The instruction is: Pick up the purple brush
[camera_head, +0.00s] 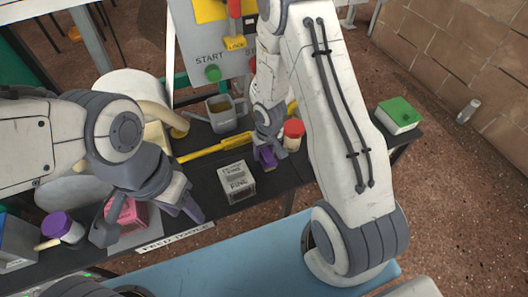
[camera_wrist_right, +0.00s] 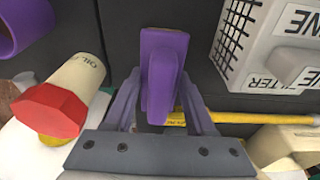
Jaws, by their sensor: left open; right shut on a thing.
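The purple brush (camera_head: 267,158) is at the middle of the dark table, with its purple body (camera_wrist_right: 162,65) between the fingers in the right wrist view. My right gripper (camera_head: 268,142) is shut on it, and its two fingers (camera_wrist_right: 160,108) lie on either side of the purple part. The brush's lower end is hidden, and I cannot tell whether it touches the table. My left gripper (camera_head: 150,220) is open at the left, above and beside a pink object (camera_head: 125,211), and holds nothing that I can see.
A grey filter box (camera_head: 237,183) and a red-capped oil bottle (camera_head: 293,136) stand close to the brush. A yellow tool (camera_head: 218,149) lies behind it.

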